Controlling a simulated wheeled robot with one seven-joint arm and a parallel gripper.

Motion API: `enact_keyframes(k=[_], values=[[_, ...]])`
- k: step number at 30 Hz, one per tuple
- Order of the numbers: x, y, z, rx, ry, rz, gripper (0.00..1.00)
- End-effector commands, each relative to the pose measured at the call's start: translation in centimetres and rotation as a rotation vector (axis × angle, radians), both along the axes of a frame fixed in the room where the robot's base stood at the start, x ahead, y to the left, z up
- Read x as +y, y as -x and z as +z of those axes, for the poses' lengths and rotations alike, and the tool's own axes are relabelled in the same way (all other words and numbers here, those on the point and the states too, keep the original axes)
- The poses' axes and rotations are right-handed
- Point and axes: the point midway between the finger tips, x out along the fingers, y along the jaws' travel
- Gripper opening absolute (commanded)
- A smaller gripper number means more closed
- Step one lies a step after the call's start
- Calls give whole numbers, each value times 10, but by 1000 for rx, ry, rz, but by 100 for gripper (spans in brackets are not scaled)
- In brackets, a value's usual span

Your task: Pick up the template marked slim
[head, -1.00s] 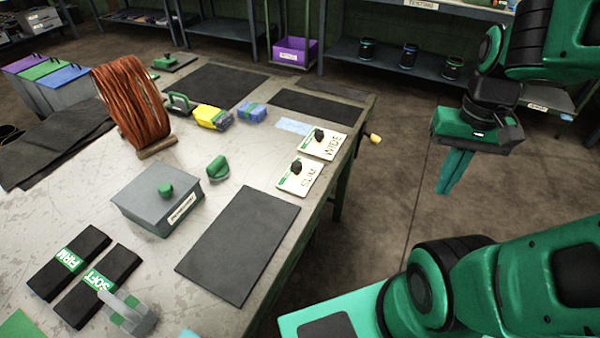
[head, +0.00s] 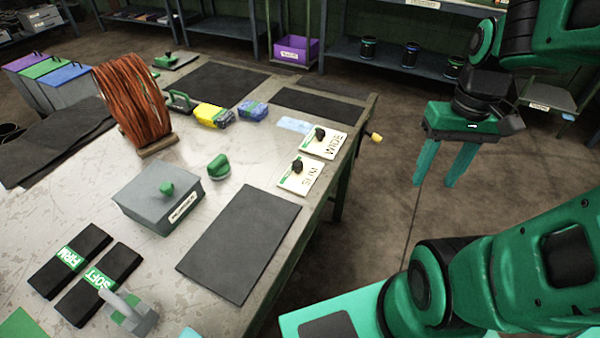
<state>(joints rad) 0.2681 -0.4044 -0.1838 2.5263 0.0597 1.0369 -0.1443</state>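The template marked slim (head: 311,178) is a flat cream plate with a green strip and a black knob (head: 297,166). It lies on the workbench near its right edge. The template marked wide (head: 337,144), of similar look, lies just behind it. My gripper (head: 445,184) hangs to the right of the bench, over the floor, with its two green fingers pointing down and spread apart. It is open and empty, well apart from both templates.
A black mat (head: 240,243) lies in front of the slim template. A grey lidded box (head: 158,198) and a green-knobbed tool (head: 218,167) stand to the left. An orange coil (head: 131,105) stands farther back. A yellow-ended handle (head: 375,137) juts from the bench's right side.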

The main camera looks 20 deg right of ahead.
Motion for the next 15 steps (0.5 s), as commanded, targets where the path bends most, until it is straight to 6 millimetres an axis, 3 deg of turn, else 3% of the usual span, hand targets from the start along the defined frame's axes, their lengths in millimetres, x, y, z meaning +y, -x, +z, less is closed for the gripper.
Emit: enact_keyframes(k=[6,15], values=[[16,-59,-20,-6,-119,364,46],[45,-128,-56,-125,-351,845,46]])
